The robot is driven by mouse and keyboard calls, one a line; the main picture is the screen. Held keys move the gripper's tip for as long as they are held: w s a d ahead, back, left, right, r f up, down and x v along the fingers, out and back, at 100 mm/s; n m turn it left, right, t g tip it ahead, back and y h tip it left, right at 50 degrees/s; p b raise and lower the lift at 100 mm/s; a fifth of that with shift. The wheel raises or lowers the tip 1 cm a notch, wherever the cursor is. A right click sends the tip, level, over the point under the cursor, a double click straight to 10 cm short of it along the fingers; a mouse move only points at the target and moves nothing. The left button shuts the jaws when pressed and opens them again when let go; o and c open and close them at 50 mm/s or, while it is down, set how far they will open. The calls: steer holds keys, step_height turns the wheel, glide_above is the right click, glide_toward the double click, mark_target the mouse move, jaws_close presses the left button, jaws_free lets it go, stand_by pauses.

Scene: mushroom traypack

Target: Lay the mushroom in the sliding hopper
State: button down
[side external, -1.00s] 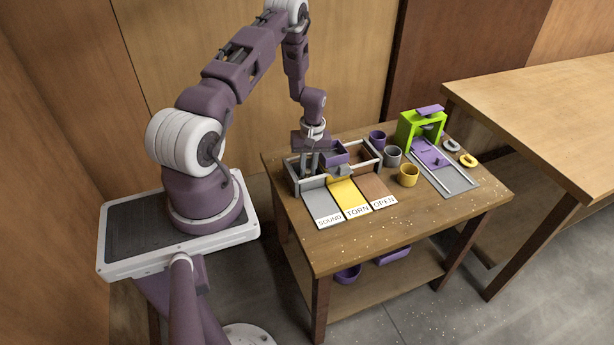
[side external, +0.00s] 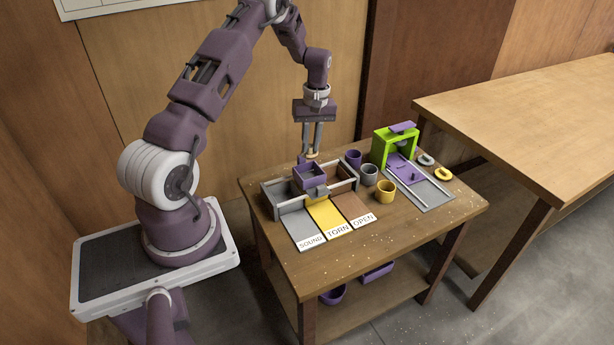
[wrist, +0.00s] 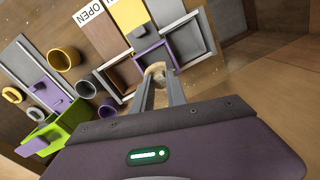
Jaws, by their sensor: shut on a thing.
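The sliding hopper is a purple open-topped box (side external: 310,177) on the grey-walled tray, in line with the yellow TORN lane. Its purple rim also shows in the wrist view (wrist: 149,48). My gripper (side external: 312,153) points down, raised just above and behind the hopper in the side view. It is shut on a small tan mushroom (side external: 313,157), which shows at the fingertips in the wrist view (wrist: 155,70). The mushroom appears above the hopper's rim level; its exact distance from the hopper is hard to tell. The fingers hide part of it.
The tray (side external: 274,205) has grey SOUND (side external: 296,226), yellow TORN (side external: 325,213) and brown OPEN (side external: 352,205) lanes in front. Purple (side external: 353,157), grey (side external: 369,176) and yellow (side external: 385,193) cups stand to the right. A green frame (side external: 381,150) with a purple slide stands beyond them.

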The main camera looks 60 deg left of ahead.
step_height(320, 180, down, 8)
steer(key=shift+f, duration=0.2)
steer(key=shift+f, duration=0.1)
steer(key=c, duration=1.6)
jaws_free()
